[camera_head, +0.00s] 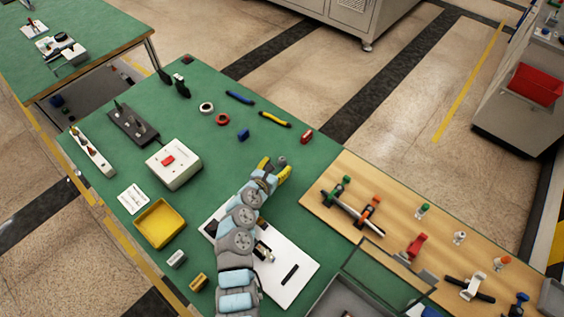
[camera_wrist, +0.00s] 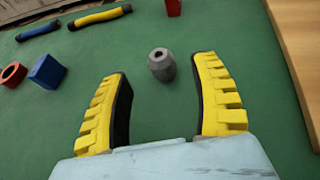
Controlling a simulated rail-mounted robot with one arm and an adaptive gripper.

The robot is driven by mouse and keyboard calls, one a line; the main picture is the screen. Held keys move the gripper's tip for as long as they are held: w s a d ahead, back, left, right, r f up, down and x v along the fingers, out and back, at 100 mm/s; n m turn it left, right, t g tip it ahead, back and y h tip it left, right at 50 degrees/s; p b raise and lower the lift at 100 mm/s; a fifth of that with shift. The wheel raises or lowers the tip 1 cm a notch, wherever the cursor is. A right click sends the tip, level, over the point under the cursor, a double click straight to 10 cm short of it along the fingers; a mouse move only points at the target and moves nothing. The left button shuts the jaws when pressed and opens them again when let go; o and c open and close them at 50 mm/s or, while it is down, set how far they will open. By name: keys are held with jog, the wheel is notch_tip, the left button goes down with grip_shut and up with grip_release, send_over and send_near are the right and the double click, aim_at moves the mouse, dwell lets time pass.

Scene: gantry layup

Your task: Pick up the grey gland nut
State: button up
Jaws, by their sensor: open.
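The grey gland nut (camera_wrist: 161,65) stands on the green table top in the wrist view, a small faceted piece with a dark hole in its top. It also shows in the head view (camera_head: 282,161), just beyond the fingertips. My gripper (camera_wrist: 160,64) has yellow-and-black fingers spread wide. The nut lies between the fingertip ends with clear gaps on both sides, touching neither finger. In the head view my gripper (camera_head: 276,167) is low over the green table.
A blue block (camera_wrist: 47,72) and a red ring (camera_wrist: 13,74) lie to the left. Yellow-black (camera_wrist: 100,17) and blue-black (camera_wrist: 39,30) tools and a red piece (camera_wrist: 173,7) lie beyond the nut. A wooden board (camera_head: 330,178) with fittings is at the right.

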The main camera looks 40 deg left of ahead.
aim_at(280, 162)
jog(key=shift+b+x, duration=0.65)
jog(key=shift+x, duration=1.5)
jog(key=shift+r, duration=0.1)
jog(key=c, duration=1.1)
